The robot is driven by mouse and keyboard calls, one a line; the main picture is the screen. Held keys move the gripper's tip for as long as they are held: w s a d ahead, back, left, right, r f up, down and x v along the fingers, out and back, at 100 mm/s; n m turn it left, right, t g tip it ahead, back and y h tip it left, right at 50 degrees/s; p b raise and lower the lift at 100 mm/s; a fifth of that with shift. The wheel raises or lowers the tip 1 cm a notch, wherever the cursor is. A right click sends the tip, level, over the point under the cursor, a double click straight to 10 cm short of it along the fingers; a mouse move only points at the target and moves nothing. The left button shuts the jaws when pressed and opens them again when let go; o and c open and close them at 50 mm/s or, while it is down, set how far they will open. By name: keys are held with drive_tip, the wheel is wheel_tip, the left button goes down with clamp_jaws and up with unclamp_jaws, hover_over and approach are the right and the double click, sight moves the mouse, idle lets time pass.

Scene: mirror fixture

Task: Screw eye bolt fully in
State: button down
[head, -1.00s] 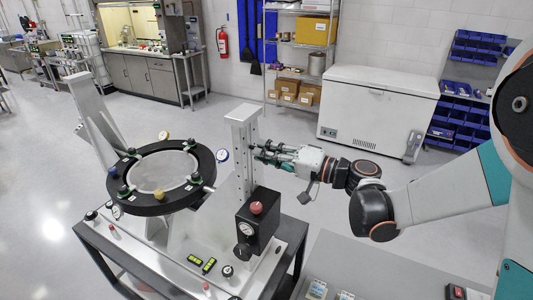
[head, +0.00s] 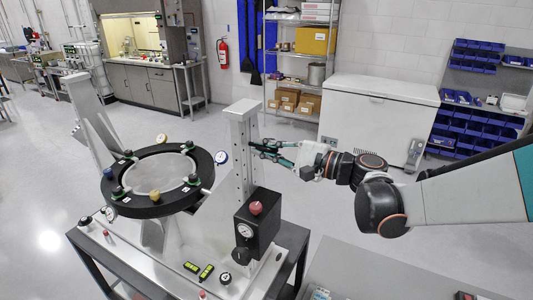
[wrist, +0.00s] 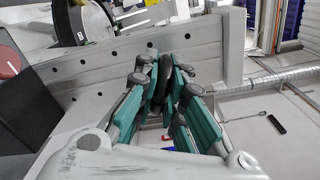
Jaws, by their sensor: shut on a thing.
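My gripper (head: 257,149) reaches in from the right to the side of the upright light-grey post (head: 243,150). In the wrist view my gripper (wrist: 163,80) has its teal-padded fingers closed around a dark, ring-like piece, which looks like the eye bolt (wrist: 163,76). The piece stands against the post's flat face (wrist: 110,72), which has a row of dark holes. The fingers hide most of it, and its thread and depth in the post cannot be seen. In the head view the eye bolt is too small to make out.
A black ring fixture (head: 150,206) with a round mirror (head: 160,171) sits left of the post. A black box with a red knob (head: 257,225) stands below my gripper. A white chest freezer (head: 375,120) is behind, with open floor between.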

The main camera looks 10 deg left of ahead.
drive_tip(key=m+b, duration=0.1)
drive_tip(key=m, duration=0.4)
drive_tip(key=shift+f+m+b, duration=0.1)
drive_tip(key=shift+m+b, duration=0.2)
drive_tip(key=shift+b, duration=0.05)
drive_tip(key=m+b, duration=0.1)
drive_tip(key=m, duration=0.3)
drive_tip(key=shift+m, duration=0.4)
drive_tip(key=c, duration=1.7)
unclamp_jaws()
drive_tip(key=shift+d, duration=0.15)
drive_tip(key=v, duration=1.1)
drive_tip(key=shift+s+d, duration=0.2)
drive_tip(key=shift+d, duration=0.15)
